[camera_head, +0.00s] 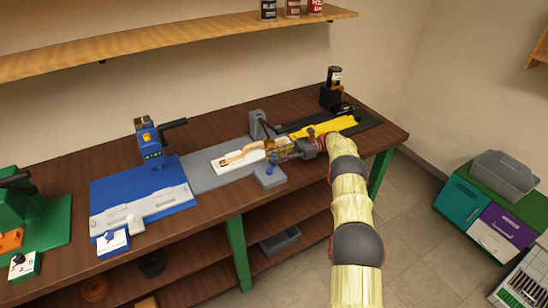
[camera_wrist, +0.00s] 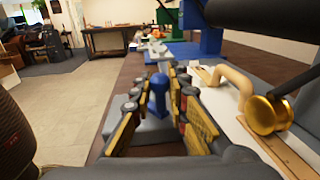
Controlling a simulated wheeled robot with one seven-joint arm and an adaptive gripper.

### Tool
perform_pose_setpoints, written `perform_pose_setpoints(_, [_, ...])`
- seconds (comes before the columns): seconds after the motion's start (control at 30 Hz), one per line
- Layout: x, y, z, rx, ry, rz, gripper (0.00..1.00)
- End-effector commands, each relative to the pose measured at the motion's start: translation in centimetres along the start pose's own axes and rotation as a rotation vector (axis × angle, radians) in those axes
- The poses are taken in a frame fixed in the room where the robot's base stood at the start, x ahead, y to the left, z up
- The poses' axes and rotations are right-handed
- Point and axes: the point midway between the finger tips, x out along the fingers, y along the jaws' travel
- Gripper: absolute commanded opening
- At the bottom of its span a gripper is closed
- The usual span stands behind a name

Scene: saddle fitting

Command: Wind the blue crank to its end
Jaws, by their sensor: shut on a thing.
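The blue crank's upright knob (camera_wrist: 158,94) stands between my two finger pads in the wrist view. A bit of blue at the crank (camera_head: 270,169) shows in the head view, on a small grey block at the bench's front edge. My gripper (camera_wrist: 160,100) is shut on the knob, with the fingers on its left and right. In the head view my gripper (camera_head: 284,150) reaches in from the right, low over the grey station. The crank's arm and pivot are mostly hidden, so its turn angle cannot be told.
A white plate with a beige handle (camera_head: 240,154) lies beside my gripper. A brass knob (camera_wrist: 268,115) and a dark rod are close on the right in the wrist view. A blue station (camera_head: 140,200) is to the left, and a yellow strip (camera_head: 338,126) to the right.

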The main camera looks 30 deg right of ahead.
Motion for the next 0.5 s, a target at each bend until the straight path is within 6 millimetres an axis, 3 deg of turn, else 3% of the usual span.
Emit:
perform_pose_setpoints(0.07, [0.01, -0.10, 0.22, -0.004, 0.000, -0.002, 0.00])
perform_pose_setpoints(0.1, [0.01, -0.10, 0.22, -0.004, 0.000, -0.002, 0.18])
perform_pose_setpoints(0.4, [0.01, -0.04, 0.10, -0.002, 0.000, -0.001, 0.35])
perform_pose_setpoints(0.5, [0.01, -0.03, 0.08, -0.001, 0.000, -0.001, 0.35])
